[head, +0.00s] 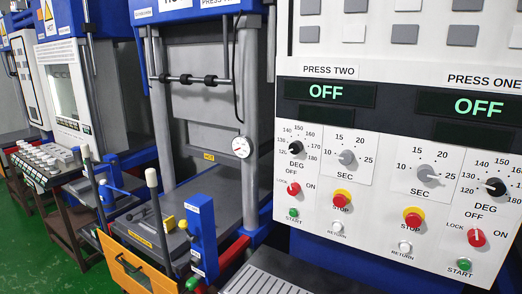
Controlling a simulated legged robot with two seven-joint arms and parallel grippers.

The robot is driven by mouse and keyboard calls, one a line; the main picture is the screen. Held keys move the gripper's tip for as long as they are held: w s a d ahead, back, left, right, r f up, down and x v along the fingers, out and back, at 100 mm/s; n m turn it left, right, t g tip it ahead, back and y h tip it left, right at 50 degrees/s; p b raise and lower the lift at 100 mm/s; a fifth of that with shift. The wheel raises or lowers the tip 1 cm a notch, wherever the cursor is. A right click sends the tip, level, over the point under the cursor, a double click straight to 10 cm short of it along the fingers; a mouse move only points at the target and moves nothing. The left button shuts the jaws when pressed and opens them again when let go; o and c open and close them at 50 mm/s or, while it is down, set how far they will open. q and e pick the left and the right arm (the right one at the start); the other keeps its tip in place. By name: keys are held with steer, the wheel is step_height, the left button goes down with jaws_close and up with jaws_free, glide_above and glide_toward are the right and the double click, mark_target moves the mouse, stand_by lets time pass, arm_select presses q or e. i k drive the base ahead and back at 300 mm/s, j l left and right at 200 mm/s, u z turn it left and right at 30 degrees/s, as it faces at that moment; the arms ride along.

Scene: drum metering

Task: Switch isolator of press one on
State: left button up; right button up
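The control panel fills the right side of the head view. The PRESS ONE column is at the far right, with a display (465,105) that reads OFF in green. The isolator of press one is a red rotary knob (476,238) low on that column, with LOCK and OFF printed around it. Neither of my grippers is in view.
The PRESS TWO column has its own OFF display (327,92), red isolator knob (293,188) and red stop button (341,199). Press one's stop button (413,217) is left of its isolator. Presses and a small table (48,163) stand at left on green floor.

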mark_target(475, 237)
steer(key=z, duration=1.45)
